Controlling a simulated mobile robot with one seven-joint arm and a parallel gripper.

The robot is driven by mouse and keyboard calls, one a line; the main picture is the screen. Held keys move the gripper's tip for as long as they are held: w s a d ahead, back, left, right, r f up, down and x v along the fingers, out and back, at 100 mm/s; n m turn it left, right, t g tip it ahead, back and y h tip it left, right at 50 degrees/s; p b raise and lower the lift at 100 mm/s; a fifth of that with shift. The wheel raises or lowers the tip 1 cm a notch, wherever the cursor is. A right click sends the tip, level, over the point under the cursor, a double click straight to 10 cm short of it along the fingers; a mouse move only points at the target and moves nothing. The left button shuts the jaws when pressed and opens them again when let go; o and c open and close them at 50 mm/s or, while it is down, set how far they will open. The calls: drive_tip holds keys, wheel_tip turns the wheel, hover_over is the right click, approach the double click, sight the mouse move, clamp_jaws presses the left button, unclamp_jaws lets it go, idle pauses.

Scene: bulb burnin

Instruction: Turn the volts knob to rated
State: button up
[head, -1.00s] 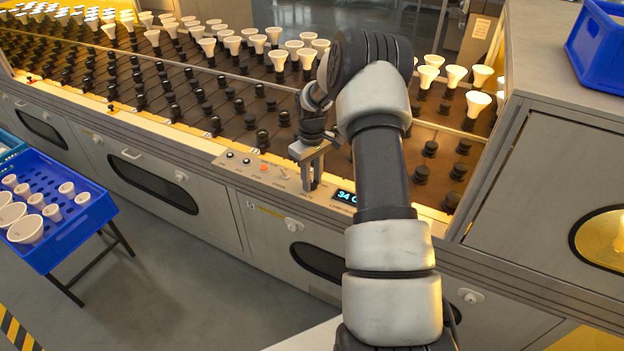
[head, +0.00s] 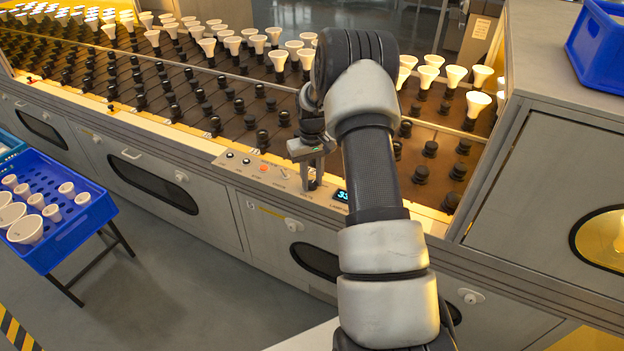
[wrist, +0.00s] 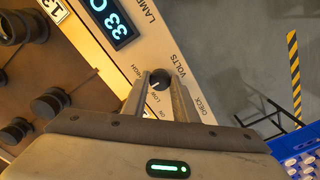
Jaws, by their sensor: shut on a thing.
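The volts knob (wrist: 161,75) is a small dark round knob beside the VOLTS lettering in the wrist view. A white pointer mark shows on its lower-left side, towards the LOW lettering. My gripper (wrist: 163,80) is shut on the knob, with one finger on either side of it. In the head view my gripper (head: 312,184) points down at the panel, and its fingers hide most of the knob. I cannot read a rated mark.
The control panel (head: 262,172) carries small buttons and a switch left of my gripper. Behind it, the rack (head: 235,115) holds many dark sockets and white lamps. A blue crate (head: 72,225) of lamps stands at left. Another blue crate (head: 598,50) is at upper right.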

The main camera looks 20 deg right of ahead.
sight(312, 183)
drive_tip(key=o, duration=1.1)
drive_tip(key=shift+c, duration=0.2)
wheel_tip(312, 183, up, 18)
drive_tip(key=p, duration=0.2)
drive_tip(key=shift+f+p, duration=0.25)
drive_tip(key=shift+p, duration=0.1)
drive_tip(key=shift+r, duration=0.1)
